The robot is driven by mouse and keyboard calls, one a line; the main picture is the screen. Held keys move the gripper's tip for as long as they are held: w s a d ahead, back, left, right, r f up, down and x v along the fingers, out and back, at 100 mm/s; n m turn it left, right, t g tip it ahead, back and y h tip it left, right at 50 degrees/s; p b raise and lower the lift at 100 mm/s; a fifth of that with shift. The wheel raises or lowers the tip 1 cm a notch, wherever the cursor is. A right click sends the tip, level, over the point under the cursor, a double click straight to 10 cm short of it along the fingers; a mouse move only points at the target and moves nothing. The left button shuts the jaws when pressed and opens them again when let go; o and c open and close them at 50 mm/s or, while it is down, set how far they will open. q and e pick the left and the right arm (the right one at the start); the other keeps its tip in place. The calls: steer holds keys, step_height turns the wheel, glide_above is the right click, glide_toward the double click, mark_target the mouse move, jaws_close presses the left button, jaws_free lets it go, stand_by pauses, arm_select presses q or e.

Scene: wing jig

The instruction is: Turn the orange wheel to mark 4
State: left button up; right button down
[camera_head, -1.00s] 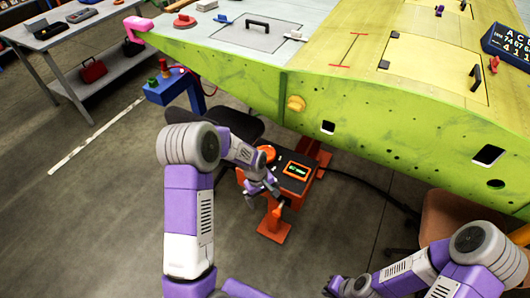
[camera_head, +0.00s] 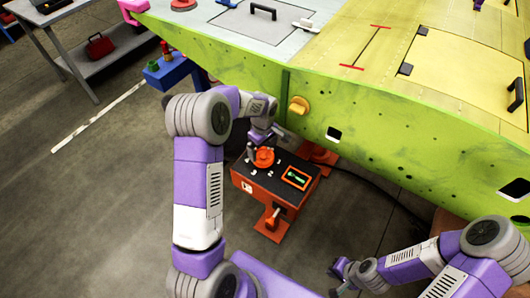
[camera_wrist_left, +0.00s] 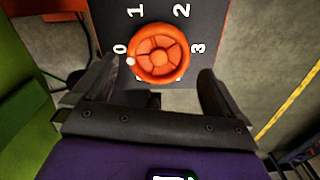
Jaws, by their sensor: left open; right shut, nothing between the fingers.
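The orange wheel (camera_head: 264,157) sits on the dark top of an orange box (camera_head: 262,193) below the wing. In the left wrist view the wheel (camera_wrist_left: 159,53) has spokes and a pale dot on its left rim, beside the 0. Marks 0, 1, 2 and 3 show around it; a 4 cannot be made out. My left gripper (camera_head: 262,138) is over the box at the wheel; in its wrist view the open fingers (camera_wrist_left: 158,72) stand to either side of the wheel's near part, apart from it. My right gripper (camera_head: 340,279) is shut and empty, low near the floor, away from the box.
A small green-lit screen (camera_head: 297,178) is on the box top, right of the wheel. The green wing edge (camera_head: 400,135) runs close behind and above. A blue stand (camera_head: 172,75) is at the upper left. The floor left of my left arm is clear.

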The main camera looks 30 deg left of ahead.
mark_target(263, 155)
arm_select(q)
step_height(263, 155, down, 4)
steer(key=shift+f+b, duration=0.2)
steer(key=shift+b, duration=0.3)
steer(key=c, duration=0.8)
